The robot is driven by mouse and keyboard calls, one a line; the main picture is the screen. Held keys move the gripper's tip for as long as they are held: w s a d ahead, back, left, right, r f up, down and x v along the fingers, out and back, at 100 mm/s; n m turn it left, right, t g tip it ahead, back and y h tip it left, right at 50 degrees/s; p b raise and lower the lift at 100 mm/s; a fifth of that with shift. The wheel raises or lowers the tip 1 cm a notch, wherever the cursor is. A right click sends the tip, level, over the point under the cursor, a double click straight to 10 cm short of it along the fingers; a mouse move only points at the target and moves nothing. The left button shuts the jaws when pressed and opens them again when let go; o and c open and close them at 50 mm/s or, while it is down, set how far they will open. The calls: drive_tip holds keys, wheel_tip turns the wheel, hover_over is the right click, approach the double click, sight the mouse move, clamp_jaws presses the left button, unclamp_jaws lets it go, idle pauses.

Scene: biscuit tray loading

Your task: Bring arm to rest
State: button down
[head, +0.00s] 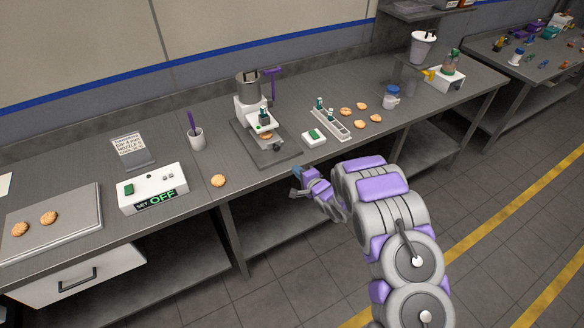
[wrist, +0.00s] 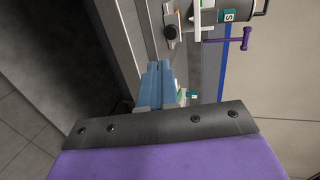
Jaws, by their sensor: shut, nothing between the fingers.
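My arm reaches out from the lower right in the head view, grey with purple covers. My gripper (head: 298,181) is shut and empty, in front of the bench's front edge, a little below and right of the dispensing machine. In the wrist view its blue fingers (wrist: 160,85) lie together with nothing between them. A biscuit (head: 265,135) sits under the nozzle of the machine (head: 248,112). Two biscuits (head: 48,218) lie on the metal tray (head: 75,228) at the left. One biscuit (head: 218,181) lies alone on the bench, and several (head: 361,105) lie at the right.
The grey bench (head: 225,215) runs across the view with its edge close to my gripper. A control box reading OFF (head: 152,188), a cup (head: 196,139), a small white box (head: 314,137), a vial rack (head: 328,120) and a jar (head: 391,97) stand on it. The floor is clear at the right.

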drive_tip(key=d+r+n+g+h+b, duration=0.1)
drive_tip(key=d+r+h, duration=0.25)
drive_tip(key=d, duration=0.25)
drive_tip(key=d+r+n+h, duration=0.1)
drive_tip(key=d+r+h, duration=0.25)
drive_tip(key=d, duration=0.35)
drive_tip(key=s+d+r+n+g+h+b, duration=0.1)
drive_tip(key=s+d+r+g+h, duration=0.2)
drive_tip(key=s+d+r, duration=0.7)
drive_tip(key=s+a+r+n+g+b, duration=0.1)
drive_tip(key=s+n+g, duration=0.1)
drive_tip(key=s, duration=1.3)
drive_tip(key=s+a+r+n+g+b, duration=0.1)
drive_tip(key=s+r+n+g, duration=0.1)
drive_tip(key=s, duration=1.3)
drive_tip(key=s+a+r+n+g+y+b, duration=0.1)
drive_tip(key=s+g, duration=0.5)
drive_tip(key=s, duration=0.9)
drive_tip(key=a+r+n, duration=0.1)
drive_tip(key=n, duration=0.1)
drive_tip(key=shift+s+r+n, duration=0.2)
drive_tip(key=shift+s+n, duration=0.1)
drive_tip(key=shift+n, duration=0.1)
